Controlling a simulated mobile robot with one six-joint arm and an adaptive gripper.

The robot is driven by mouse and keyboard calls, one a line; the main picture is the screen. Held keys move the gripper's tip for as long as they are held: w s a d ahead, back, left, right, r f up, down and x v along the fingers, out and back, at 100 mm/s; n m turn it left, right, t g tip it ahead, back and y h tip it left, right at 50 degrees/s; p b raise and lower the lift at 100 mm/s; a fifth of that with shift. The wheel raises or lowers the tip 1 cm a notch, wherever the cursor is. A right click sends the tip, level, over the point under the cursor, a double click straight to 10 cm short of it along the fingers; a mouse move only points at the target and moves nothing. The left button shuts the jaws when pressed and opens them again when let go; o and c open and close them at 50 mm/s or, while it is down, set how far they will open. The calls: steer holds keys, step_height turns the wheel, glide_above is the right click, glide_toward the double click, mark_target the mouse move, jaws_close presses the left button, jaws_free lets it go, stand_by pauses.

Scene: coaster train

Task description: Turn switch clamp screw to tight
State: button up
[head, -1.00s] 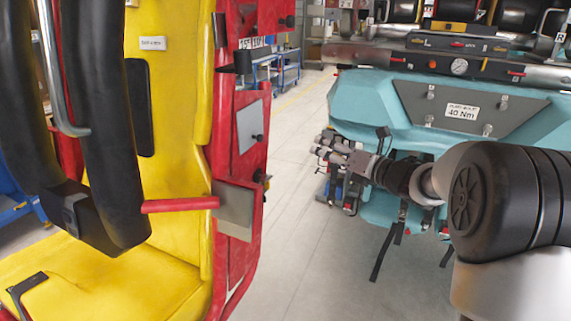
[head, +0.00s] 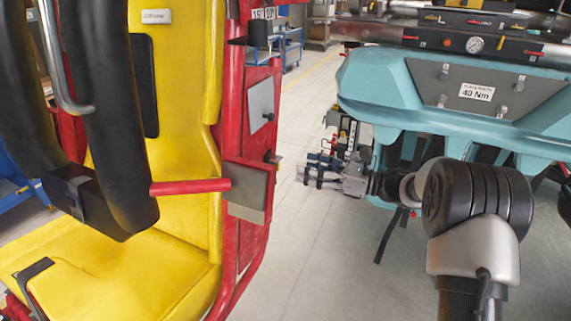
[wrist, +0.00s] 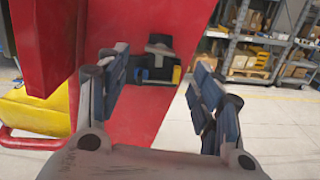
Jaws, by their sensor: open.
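My gripper (head: 308,171) is open and empty, right of the red side of the yellow seat, pointing left with a gap of open floor between. In the wrist view, my gripper's fingers (wrist: 158,80) stand apart on either side of a red panel (wrist: 120,110). A black fitting (wrist: 159,58) shows beyond them against the red part. I cannot tell whether it is the switch clamp screw. In the head view, the red side carries a grey plate (head: 261,103) with a small black knob (head: 269,117). No switch or screw marking is readable.
The yellow seat (head: 185,160) with black restraints (head: 120,130) fills the left. A red bar (head: 190,187) sticks out from it. A teal car (head: 400,80) stands close behind my arm on the right. Shelves (wrist: 262,45) stand far off. The floor (head: 320,240) between is clear.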

mark_target(280, 160)
steer(key=x, duration=0.7)
steer(key=shift+w+a+b, duration=0.1)
steer(key=shift+a+b, duration=0.1)
steer(key=shift+b, duration=0.2)
steer(key=shift+c, duration=0.4)
jaws_close()
